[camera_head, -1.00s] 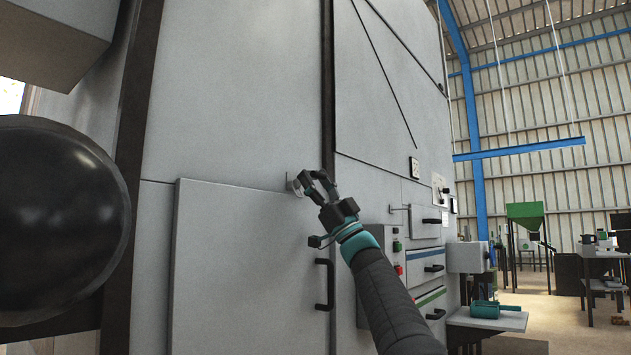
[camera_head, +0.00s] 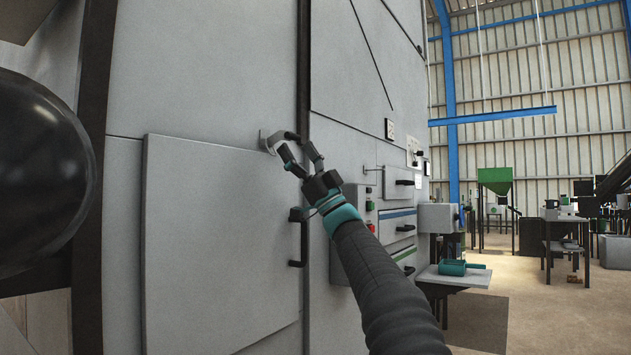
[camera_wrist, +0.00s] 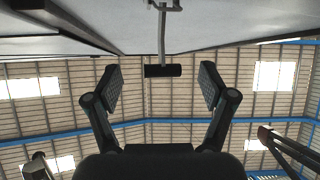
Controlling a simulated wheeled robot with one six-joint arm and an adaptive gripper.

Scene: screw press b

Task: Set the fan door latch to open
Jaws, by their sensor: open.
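The fan door (camera_head: 215,235) is a large grey panel with a black pull handle (camera_head: 298,238) at its right side. The latch (camera_head: 267,142) sits above the door's top edge, with a pale mount and a short lever reaching right. In the wrist view the lever (camera_wrist: 162,38) is a thin grey rod ending in a black crosswise grip (camera_wrist: 162,71). My gripper (camera_head: 296,150) is open just right of and below the latch. In the wrist view the black grip shows between the spread fingers of my gripper (camera_wrist: 160,85), with space on both sides. Contact with it cannot be told.
A control box with buttons (camera_head: 369,205) and drawers (camera_head: 397,222) are on the machine face right of the door. A dark rounded body (camera_head: 40,170) fills the left edge. A side shelf (camera_head: 455,280) holds a teal item.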

